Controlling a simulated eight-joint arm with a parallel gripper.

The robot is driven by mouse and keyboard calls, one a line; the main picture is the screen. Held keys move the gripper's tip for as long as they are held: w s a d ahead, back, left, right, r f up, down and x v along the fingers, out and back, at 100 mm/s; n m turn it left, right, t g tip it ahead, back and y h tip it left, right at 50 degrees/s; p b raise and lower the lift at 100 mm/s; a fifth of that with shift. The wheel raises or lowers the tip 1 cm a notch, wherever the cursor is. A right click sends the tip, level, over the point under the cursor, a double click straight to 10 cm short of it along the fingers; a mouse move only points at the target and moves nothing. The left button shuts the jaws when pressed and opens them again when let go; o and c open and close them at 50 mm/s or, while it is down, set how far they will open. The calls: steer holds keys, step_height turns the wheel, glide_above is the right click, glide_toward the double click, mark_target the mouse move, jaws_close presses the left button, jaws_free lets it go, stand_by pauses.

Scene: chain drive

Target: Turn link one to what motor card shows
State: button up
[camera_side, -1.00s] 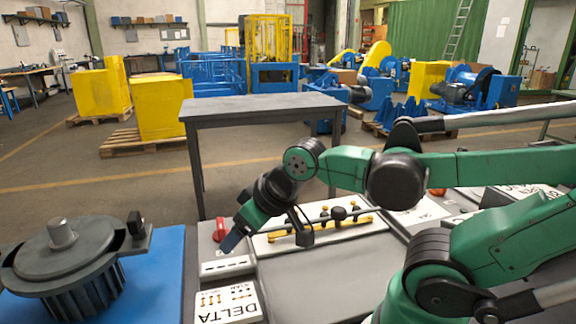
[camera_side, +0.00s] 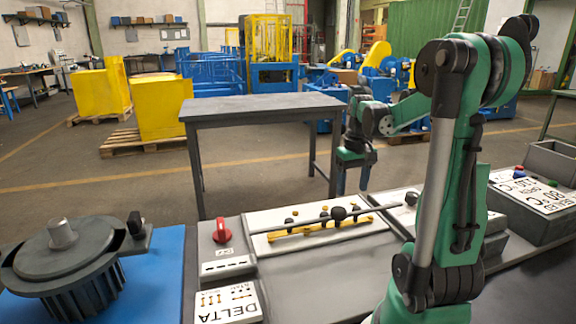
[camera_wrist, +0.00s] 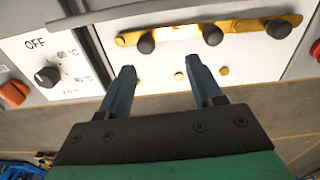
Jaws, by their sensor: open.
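The white terminal board (camera_side: 268,243) carries yellow links (camera_side: 305,230) with dark knobs. In the wrist view the yellow links (camera_wrist: 180,33) lie end to end in one row under three black knobs, with brass studs (camera_wrist: 180,75) beside the row. I cannot tell which is link one. The motor card (camera_side: 228,305) lies at the front left, reads DELTA in large letters and has small link diagrams. My gripper (camera_wrist: 161,67) is open and empty, its fingers pointing towards the board near the left knob. In the side view my gripper (camera_side: 354,185) hangs above the board's far right.
A red rotary knob (camera_side: 222,233) stands left of the board. A motor (camera_side: 65,265) sits on a blue mat at the left. A dial marked OFF (camera_wrist: 48,76) shows in the wrist view. Another lettered card (camera_side: 535,192) lies right. A grey table (camera_side: 260,104) stands behind.

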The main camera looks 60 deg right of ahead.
mark_target(357, 207)
steer(key=shift+s+d+f, duration=0.2)
steer(key=shift+s+d, duration=0.3)
steer(key=shift+s, duration=0.05)
steer(key=shift+s+d+f, duration=0.1)
steer(key=shift+s+f, duration=0.05)
steer(key=shift+f, duration=2.65)
jaws_close()
